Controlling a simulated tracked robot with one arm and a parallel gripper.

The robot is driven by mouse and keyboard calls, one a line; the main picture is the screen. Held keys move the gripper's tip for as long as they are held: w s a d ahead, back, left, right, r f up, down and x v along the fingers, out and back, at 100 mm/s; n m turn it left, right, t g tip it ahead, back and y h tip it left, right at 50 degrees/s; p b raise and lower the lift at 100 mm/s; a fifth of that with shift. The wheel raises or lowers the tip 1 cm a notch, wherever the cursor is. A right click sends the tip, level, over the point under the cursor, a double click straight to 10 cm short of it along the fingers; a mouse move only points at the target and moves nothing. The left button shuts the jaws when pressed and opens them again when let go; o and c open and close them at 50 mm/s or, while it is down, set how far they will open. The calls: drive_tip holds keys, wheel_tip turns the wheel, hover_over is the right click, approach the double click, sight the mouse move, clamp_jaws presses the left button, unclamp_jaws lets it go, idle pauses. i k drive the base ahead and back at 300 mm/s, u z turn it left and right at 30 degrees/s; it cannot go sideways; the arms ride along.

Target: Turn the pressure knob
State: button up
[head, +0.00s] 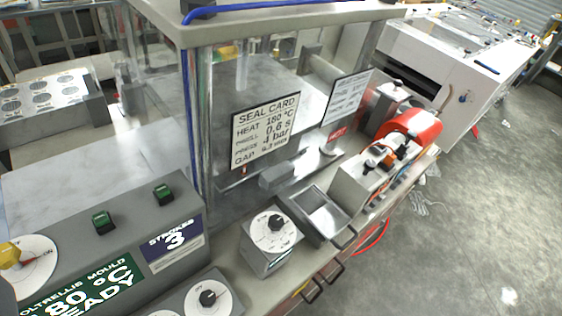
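Black knobs on white dials show in the head view, and I cannot read which one is marked for pressure. One black knob (276,222) sits on top of a small grey box at the bench's front edge. Another black knob (208,297) sits on a grey panel at the bottom, with part of a further white dial beside it cut off by the frame. A yellow knob (10,255) on a dial marked ON is at the left edge. A seal card (265,130) reads heat 180 °C and press 4 bar. My gripper is not visible.
A grey console (130,236) carries two green switches, a green READY display and a strokes display reading 3. A small metal tray (322,213) stands right of the knob box. A clear-walled press and an orange-red device (413,127) stand behind. Open floor (470,220) lies right.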

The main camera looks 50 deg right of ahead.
sight(276, 222)
drive_tip(key=z, duration=0.05)
drive_tip(key=k, duration=0.8)
drive_tip(key=z, duration=0.75)
drive_tip(key=i, duration=1)
drive_tip(key=u, duration=0.05)
